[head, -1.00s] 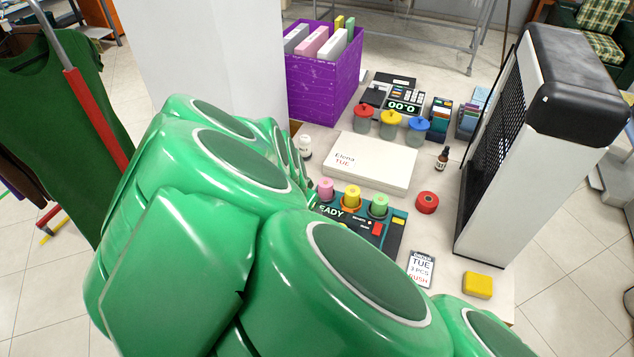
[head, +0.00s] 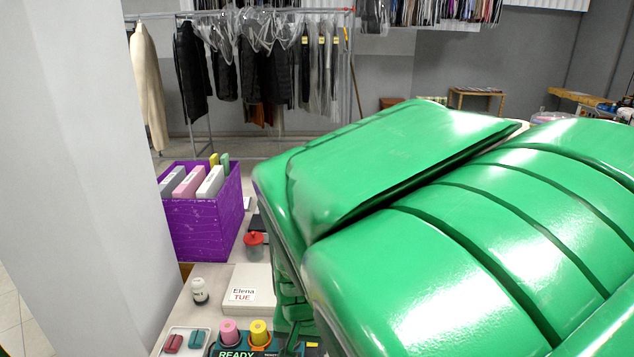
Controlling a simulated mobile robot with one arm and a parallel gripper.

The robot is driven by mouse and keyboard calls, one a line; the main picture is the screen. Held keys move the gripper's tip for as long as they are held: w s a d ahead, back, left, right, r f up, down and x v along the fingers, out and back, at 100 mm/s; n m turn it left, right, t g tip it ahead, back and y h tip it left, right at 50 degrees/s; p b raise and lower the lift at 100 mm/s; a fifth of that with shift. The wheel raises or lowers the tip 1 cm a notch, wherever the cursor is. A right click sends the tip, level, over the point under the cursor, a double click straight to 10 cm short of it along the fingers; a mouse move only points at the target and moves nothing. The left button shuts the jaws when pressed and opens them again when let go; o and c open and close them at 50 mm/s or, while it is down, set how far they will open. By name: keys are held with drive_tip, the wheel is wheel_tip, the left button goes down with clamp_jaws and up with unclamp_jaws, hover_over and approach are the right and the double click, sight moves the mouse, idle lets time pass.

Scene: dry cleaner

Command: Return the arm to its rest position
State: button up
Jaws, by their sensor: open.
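My green arm (head: 470,240) fills the right and lower right of the head view, very close to the camera. Its large smooth links cover much of the counter. Smaller green parts of it show below, beside the white box. I cannot see my gripper's fingers; they are out of view or hidden behind the arm links.
On the counter stand a purple bin (head: 200,228) with files, a white box (head: 250,284) labelled Elena TUE, a red-lidded jar (head: 254,246), a small bottle (head: 200,291) and a READY panel (head: 236,353) with spools. A white pillar (head: 95,150) stands left. Garment racks hang behind.

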drive_tip(key=s+d+r+g, duration=0.1)
drive_tip(key=s+d+r, duration=0.2)
drive_tip(key=s+d, duration=0.5)
drive_tip(key=s+d+r+n+g, duration=0.1)
drive_tip(key=s+d+r+g, duration=0.1)
drive_tip(key=s+d, duration=0.7)
drive_tip(key=shift+s+d+r+g+h, duration=0.3)
drive_tip(key=shift+s+r, duration=0.1)
drive_tip(key=shift+s, duration=0.45)
